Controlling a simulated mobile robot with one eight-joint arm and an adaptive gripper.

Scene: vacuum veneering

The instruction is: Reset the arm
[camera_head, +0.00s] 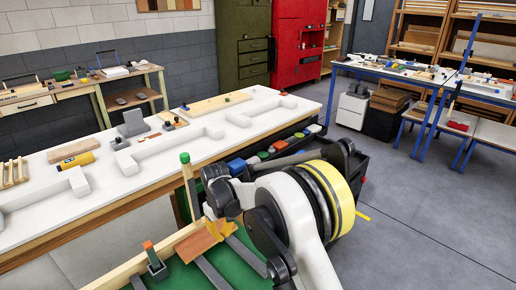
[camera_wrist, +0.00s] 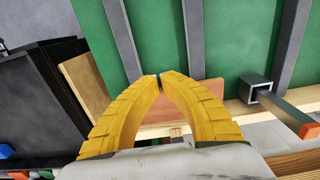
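My arm reaches over a green surface (camera_head: 232,262) with grey slats in the lower middle of the head view. My gripper (camera_wrist: 160,78) points down at it in the wrist view. Its two yellow ridged fingers converge until their tips nearly touch, with only a thin dark gap and nothing visible held between them. A reddish-brown wood piece (camera_wrist: 203,94) lies beyond the fingertips and is partly hidden by the right finger. It also shows beside my gripper in the head view (camera_head: 197,246). I cannot tell whether the fingertips touch it.
A long white-topped workbench (camera_head: 105,180) runs behind the green surface, bearing wood strips and a yellow cylinder (camera_head: 76,161). A post with a green top (camera_head: 187,170) stands near my gripper. An orange-tipped piece (camera_head: 150,250) stands at front left. Grey floor (camera_head: 420,230) is open at right.

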